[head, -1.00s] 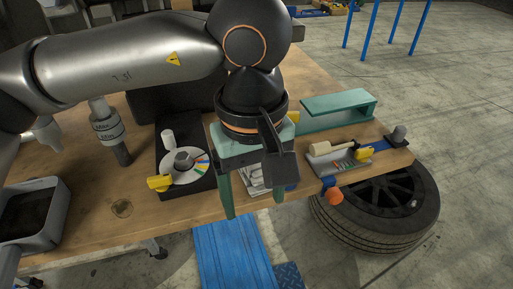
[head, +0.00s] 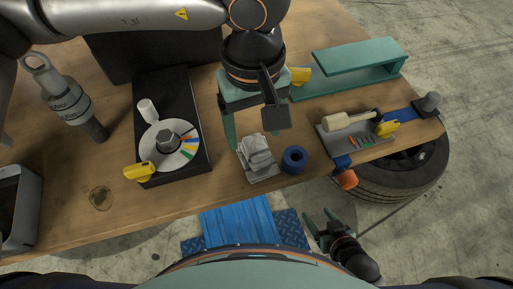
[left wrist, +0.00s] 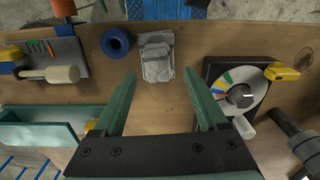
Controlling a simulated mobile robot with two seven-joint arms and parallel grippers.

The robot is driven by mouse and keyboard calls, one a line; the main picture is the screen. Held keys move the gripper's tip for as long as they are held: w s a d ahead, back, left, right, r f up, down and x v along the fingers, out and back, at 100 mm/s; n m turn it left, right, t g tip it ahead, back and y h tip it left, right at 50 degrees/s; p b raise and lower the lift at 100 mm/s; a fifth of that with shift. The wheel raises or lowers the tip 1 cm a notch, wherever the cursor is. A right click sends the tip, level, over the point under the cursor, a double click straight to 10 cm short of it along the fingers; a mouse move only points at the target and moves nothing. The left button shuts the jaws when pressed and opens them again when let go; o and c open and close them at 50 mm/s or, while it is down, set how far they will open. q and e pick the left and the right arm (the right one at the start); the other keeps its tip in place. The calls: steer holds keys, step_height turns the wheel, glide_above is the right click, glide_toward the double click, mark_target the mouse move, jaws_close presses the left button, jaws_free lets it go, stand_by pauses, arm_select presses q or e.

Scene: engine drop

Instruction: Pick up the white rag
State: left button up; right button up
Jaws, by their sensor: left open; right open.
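The white rag (head: 258,158) lies folded on the wooden bench near its front edge. In the left wrist view the rag (left wrist: 157,60) lies ahead of the gap between my left fingers. My left gripper (head: 253,133) is open and empty, pointing down above the bench just behind the rag. One of its fingers is largely hidden by dark wrist hardware. Its two green fingers show spread in the left wrist view (left wrist: 160,76). My right gripper (head: 321,220) is open and empty, low in front of the bench at the lower right.
A blue ring (head: 294,159) lies right beside the rag. A black case with a colour-marked disc (head: 168,148) is to the left. A tray with a mallet (head: 350,142) and a green stand (head: 362,56) are to the right. A blue step (head: 238,219) is below the bench edge.

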mark_target(256, 145)
arm_select(q)
steer(key=shift+w+d+f+p, duration=0.1)
steer(key=shift+w+f+p, duration=0.1)
steer(key=shift+f, duration=1.25)
steer(key=shift+w+d+f+p, duration=0.1)
steer(key=shift+f+p, duration=0.1)
steer(key=shift+f, duration=1.25)
jaws_close()
